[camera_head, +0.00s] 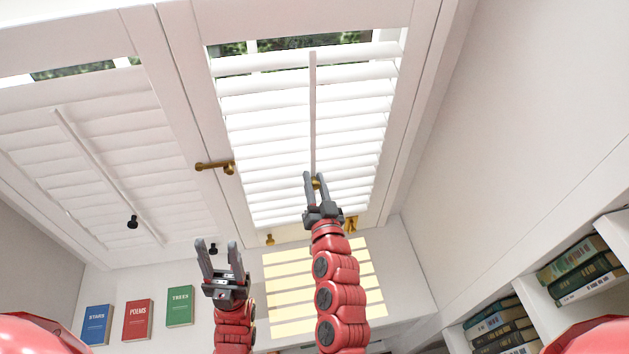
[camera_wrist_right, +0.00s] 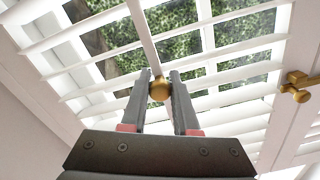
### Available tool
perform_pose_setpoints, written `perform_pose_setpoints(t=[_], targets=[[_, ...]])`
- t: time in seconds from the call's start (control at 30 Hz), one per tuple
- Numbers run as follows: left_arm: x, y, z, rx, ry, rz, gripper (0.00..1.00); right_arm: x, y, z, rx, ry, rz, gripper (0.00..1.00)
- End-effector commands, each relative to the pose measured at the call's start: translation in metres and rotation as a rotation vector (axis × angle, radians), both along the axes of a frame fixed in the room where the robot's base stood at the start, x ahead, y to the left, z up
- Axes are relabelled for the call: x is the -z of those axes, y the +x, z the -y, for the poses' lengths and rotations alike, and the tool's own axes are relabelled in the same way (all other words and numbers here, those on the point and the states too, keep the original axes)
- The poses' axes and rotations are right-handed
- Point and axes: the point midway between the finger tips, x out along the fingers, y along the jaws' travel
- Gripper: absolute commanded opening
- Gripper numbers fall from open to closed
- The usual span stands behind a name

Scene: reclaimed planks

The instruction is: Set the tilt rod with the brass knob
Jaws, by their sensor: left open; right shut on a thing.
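A white tilt rod (camera_head: 313,110) runs down the middle of the right shutter panel and ends in a brass knob (camera_head: 315,183). My right gripper (camera_head: 315,180) is shut on the brass knob, which shows between its fingertips in the right wrist view (camera_wrist_right: 159,89). The slats (camera_head: 260,130) of this panel are tilted partly open, with greenery showing between them in the wrist view. My left gripper (camera_head: 217,256) is open and empty, below and to the left of the right one. The left panel has its own white rod (camera_head: 100,170) with a black knob (camera_head: 132,222).
A brass latch (camera_head: 215,167) sits on the frame between the panels, and small brass fittings (camera_head: 270,239) are at the right panel's lower edge. Blue, red and green books (camera_head: 137,320) stand at lower left. A bookshelf (camera_head: 545,300) is at right. Striped light falls below the window.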

Motion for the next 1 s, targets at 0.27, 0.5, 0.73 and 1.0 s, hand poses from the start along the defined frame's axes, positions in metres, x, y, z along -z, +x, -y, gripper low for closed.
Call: perform_pose_setpoints(t=[0.27,0.5,0.73,1.0], targets=[[0.037,0.0,0.0,0.0,0.0,0.0,0.5,0.047,0.0,-0.001,-0.002,-0.001,-0.002,0.0],[0.036,0.0,0.0,0.0,0.0,0.0,0.5,0.051,-0.001,-0.001,-0.004,-0.001,-0.006,0.0],[0.037,0.0,0.0,0.0,0.0,0.0,0.5,0.051,-0.001,-0.001,-0.003,-0.001,-0.005,0.52],[0.036,0.0,0.0,0.0,0.0,0.0,0.5,0.049,0.0,0.0,-0.001,-0.001,-0.003,0.59]])
